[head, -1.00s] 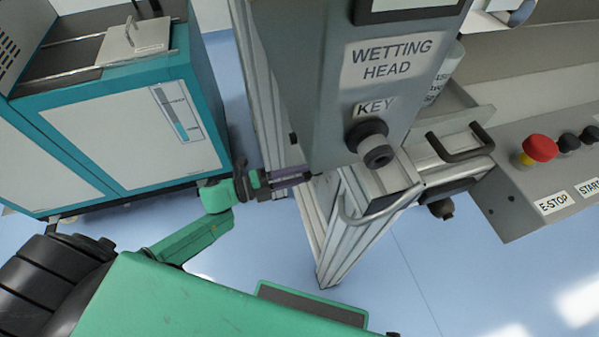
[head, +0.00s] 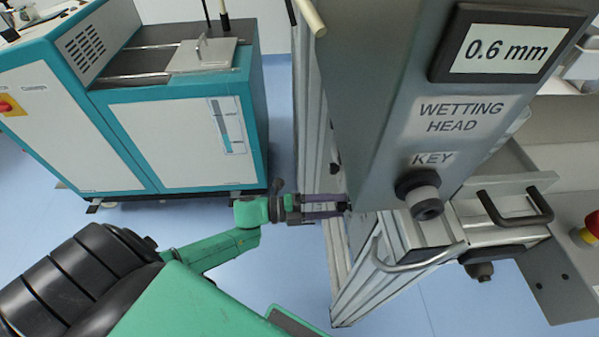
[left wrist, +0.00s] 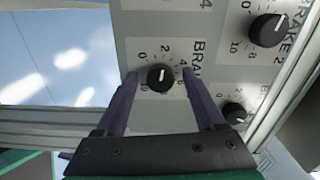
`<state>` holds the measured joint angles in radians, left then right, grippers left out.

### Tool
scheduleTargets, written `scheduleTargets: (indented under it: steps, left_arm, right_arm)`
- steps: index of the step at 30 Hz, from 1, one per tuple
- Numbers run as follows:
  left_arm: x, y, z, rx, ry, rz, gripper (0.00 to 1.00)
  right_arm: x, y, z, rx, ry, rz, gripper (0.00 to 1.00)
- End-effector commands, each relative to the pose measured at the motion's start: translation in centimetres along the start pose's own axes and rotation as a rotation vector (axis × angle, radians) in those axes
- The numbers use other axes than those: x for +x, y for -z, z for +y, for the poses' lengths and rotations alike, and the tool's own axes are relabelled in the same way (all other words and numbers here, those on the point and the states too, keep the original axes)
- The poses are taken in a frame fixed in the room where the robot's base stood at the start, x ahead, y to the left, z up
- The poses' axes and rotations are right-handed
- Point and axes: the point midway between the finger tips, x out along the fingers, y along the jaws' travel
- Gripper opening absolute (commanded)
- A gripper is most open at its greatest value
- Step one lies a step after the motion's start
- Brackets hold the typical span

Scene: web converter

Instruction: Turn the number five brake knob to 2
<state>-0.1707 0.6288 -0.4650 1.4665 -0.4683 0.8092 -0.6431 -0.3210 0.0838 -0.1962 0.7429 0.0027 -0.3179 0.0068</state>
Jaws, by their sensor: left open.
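In the left wrist view a black round knob (left wrist: 160,77) with a white pointer line sits on a grey panel. Its label begins "BRA", and the rest, including any number, is hidden by a finger. The pointer aims up, roughly at the 2 of its dial. My left gripper (left wrist: 160,74) is open, with one dark finger on each side of this knob and visible gaps between. In the head view the left gripper (head: 343,204) reaches right, its tips beside the lower edge of the grey wetting head box. The brake knobs are hidden there. My right gripper is out of view.
The BRAKE 2 knob (left wrist: 268,30) and another black knob (left wrist: 233,113) lie close to the right finger. In the head view a key knob (head: 422,197), a metal handle (head: 412,262) and aluminium posts (head: 312,120) crowd the right. A teal-and-white cabinet (head: 180,145) stands left.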

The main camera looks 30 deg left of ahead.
Motion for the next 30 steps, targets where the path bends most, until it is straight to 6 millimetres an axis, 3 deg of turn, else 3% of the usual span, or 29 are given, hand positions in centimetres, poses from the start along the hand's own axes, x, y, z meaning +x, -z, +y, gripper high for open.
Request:
scheduleTargets:
  steps: [5, 15, 18, 22, 30]
  left_arm:
    - [-2.2, 0.0, 0.1, -0.002, -0.004, -0.002, 0.71]
    - [-11.6, 0.0, 0.1, -0.002, -0.006, -0.001, 0.71]
    - [-13.4, 0.0, 0.1, -0.002, -0.003, -0.002, 0.71]
    - [-14.4, 0.0, 0.0, 0.000, -0.002, -0.001, 0.71]
    - [-14.4, 0.0, 0.0, 0.000, -0.001, -0.001, 0.71]
  right_arm:
    - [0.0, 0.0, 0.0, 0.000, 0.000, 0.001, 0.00]
    - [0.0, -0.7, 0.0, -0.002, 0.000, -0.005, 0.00]
    - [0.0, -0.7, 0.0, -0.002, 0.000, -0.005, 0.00]
    - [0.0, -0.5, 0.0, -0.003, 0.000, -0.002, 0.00]
    - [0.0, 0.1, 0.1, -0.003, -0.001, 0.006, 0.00]
